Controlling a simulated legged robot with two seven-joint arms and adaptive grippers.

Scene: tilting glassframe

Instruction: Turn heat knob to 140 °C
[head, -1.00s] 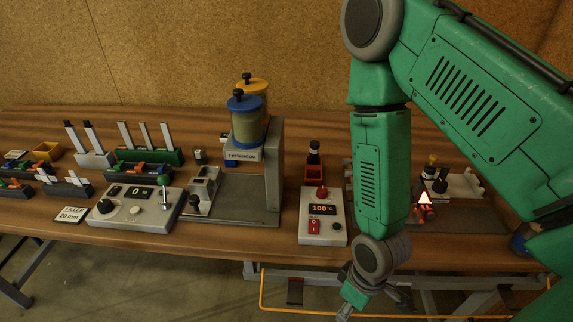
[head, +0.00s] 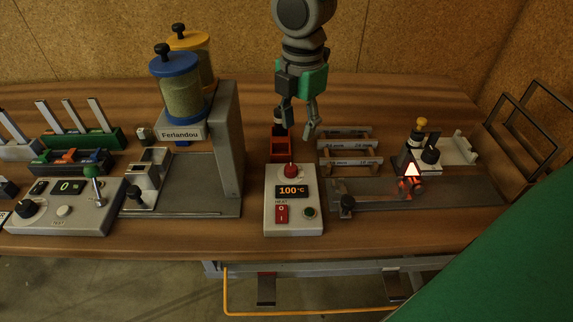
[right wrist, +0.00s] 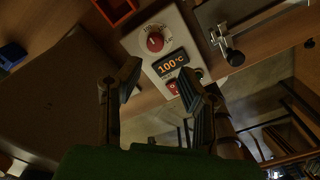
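The heat control box (head: 294,222) is a pale unit on the bench with a display (head: 292,191) reading 100 °C. Its red heat knob (head: 291,170) sits above the display, and a red switch is below. My right gripper (head: 298,130) hangs fingers down above the knob in the head view, open and empty, apart from it. In the right wrist view, the open fingers (right wrist: 160,85) frame the lower part of the box, with the knob (right wrist: 155,42) beyond the fingertips and dial marks around it. My left gripper is not in view.
A small red bin (head: 283,150) stands just behind the box. A grey hopper stand (head: 228,150) rises to its left. A rail fixture (head: 450,190) with a glowing warning triangle is to the right. The front bench edge by the box is clear.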

